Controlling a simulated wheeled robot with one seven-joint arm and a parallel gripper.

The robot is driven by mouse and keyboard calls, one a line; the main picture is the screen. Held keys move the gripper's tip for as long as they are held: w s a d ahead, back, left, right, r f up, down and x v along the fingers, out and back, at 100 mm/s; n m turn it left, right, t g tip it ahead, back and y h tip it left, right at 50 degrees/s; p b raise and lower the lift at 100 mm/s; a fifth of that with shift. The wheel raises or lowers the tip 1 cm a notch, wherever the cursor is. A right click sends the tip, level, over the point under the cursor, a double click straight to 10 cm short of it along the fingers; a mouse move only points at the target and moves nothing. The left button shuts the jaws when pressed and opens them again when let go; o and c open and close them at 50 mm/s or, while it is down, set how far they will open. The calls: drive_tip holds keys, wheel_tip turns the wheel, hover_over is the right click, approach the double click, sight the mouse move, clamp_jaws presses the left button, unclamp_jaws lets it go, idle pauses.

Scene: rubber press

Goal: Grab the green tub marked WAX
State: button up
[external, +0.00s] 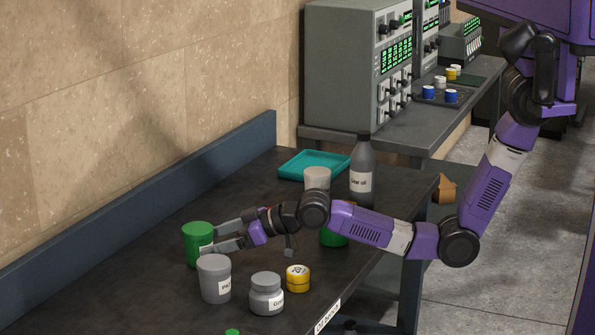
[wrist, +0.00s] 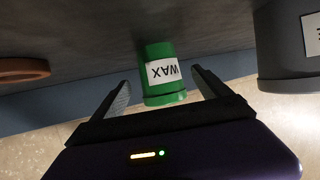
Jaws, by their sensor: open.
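The green tub (external: 196,243) stands on the dark table at the left, near the back ledge. In the wrist view the green tub (wrist: 158,57) shows a white label reading WAX, upside down in that picture, and sits between the finger ends. My gripper (external: 216,238) is low over the table, open, with its fingers pointing left at the tub. In the wrist view my gripper (wrist: 162,88) has one finger to each side of the tub, with gaps visible. I cannot tell how far the fingertips reach along the tub's sides.
A grey tub (external: 214,280) stands close in front of my fingers. A grey jar (external: 266,294) and a yellow tin (external: 298,278) are to its right. A grey bottle (external: 362,172), a pale cup (external: 317,178) and a teal tray (external: 313,165) stand behind my arm.

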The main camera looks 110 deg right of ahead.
sight(198, 245)
drive_tip(key=shift+p+x, duration=0.3)
drive_tip(key=shift+x, duration=2.25)
drive_tip(key=c, duration=1.7)
drive_tip(key=shift+c, duration=1)
drive_tip(key=shift+r, duration=0.15)
